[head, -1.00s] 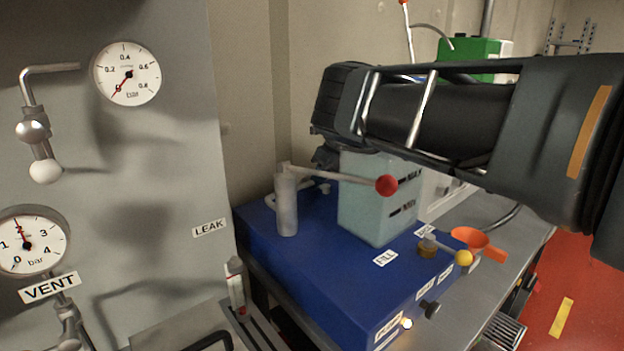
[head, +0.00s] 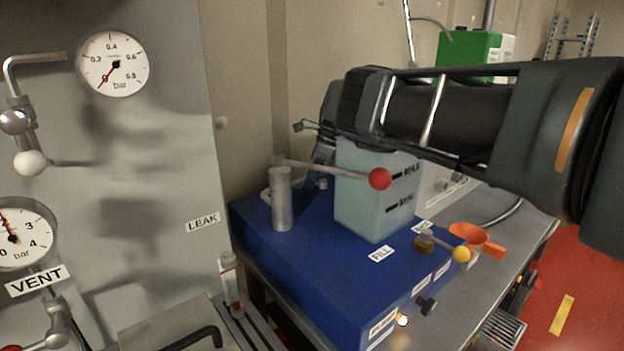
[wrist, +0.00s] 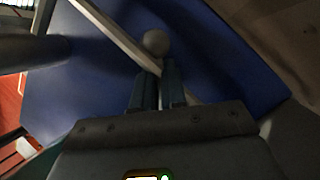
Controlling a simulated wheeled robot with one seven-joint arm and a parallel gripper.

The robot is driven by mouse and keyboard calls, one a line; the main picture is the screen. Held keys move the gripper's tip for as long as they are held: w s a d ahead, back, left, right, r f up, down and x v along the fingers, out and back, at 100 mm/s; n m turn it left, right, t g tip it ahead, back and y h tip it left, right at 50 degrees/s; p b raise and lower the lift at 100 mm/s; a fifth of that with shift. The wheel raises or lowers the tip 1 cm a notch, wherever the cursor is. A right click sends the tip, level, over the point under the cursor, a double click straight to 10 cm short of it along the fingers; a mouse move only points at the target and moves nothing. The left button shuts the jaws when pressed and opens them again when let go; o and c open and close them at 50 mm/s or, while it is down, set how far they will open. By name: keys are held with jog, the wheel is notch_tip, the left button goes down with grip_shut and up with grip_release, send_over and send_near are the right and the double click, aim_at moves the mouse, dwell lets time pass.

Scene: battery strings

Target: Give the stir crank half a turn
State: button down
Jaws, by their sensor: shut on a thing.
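The blue bench unit (head: 290,262) carries a pale green tank (head: 372,215) marked MAX and MIN. My gripper (head: 322,170) reaches down behind the tank's left side, partly hidden by it and my wrist. The crank's base is not clear in the head view.
A grey post (head: 282,205) with a red-knobbed lever (head: 380,179) stands close left of my gripper. A yellow-knobbed valve (head: 460,254) and orange funnel (head: 470,236) are at front right. A gauge panel (head: 130,190) stands at left.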

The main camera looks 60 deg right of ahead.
jog(key=shift+w+a+r, duration=0.1)
jog(key=shift+w+r, duration=0.25)
jog(key=c, duration=1.3)
grip_release()
jog(key=shift+o, duration=0.7)
jog(key=shift+a+f, duration=0.1)
jog(key=shift+f, duration=0.05)
jog(key=shift+s, duration=0.1)
jog(key=shift+b+v, duration=0.7)
jog(key=shift+v, duration=3.2)
